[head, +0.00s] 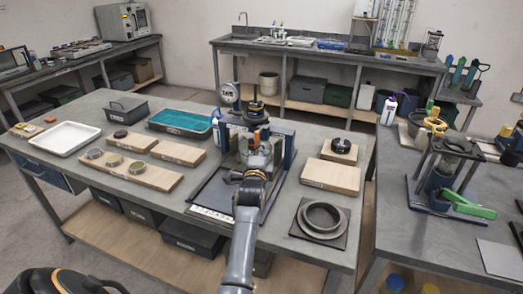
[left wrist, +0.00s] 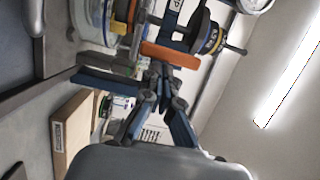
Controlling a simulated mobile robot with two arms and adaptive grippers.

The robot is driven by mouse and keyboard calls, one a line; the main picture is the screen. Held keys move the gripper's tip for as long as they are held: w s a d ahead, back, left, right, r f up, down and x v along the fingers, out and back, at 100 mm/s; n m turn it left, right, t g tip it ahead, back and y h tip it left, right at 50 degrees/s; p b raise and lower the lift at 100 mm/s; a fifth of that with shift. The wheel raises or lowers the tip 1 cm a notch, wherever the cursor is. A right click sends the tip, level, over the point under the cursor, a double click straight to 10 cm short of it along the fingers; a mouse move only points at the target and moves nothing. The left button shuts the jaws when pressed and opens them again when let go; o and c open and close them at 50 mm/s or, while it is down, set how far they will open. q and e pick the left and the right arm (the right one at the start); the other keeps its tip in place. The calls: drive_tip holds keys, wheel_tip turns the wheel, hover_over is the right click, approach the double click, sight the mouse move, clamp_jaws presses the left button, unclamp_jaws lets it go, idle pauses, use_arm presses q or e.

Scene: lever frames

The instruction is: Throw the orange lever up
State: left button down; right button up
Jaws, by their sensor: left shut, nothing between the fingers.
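The orange lever (left wrist: 170,55) shows as a short orange bar in the left wrist view, on a bench device with a blue frame (head: 284,146) and a stack of dark round weights (head: 254,112). In the head view my arm and gripper largely cover the lever. My left gripper (head: 259,138) is in front of the device. In the left wrist view its fingertips (left wrist: 160,72) are together and empty, close to the orange bar. I cannot tell whether they touch it. My right gripper is not in view.
A round gauge (head: 229,93) stands on the device. Wooden boards (head: 130,172) lie to the left, and a teal tray (head: 181,121) stands behind them. A second bench (head: 400,240) stands further right.

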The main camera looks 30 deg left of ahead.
use_arm(q)
drive_tip(key=shift+w+a+f+m+t+b, duration=0.15)
drive_tip(key=shift+w+f+m+t+b, duration=0.15)
drive_tip(key=shift+m+b, duration=0.5)
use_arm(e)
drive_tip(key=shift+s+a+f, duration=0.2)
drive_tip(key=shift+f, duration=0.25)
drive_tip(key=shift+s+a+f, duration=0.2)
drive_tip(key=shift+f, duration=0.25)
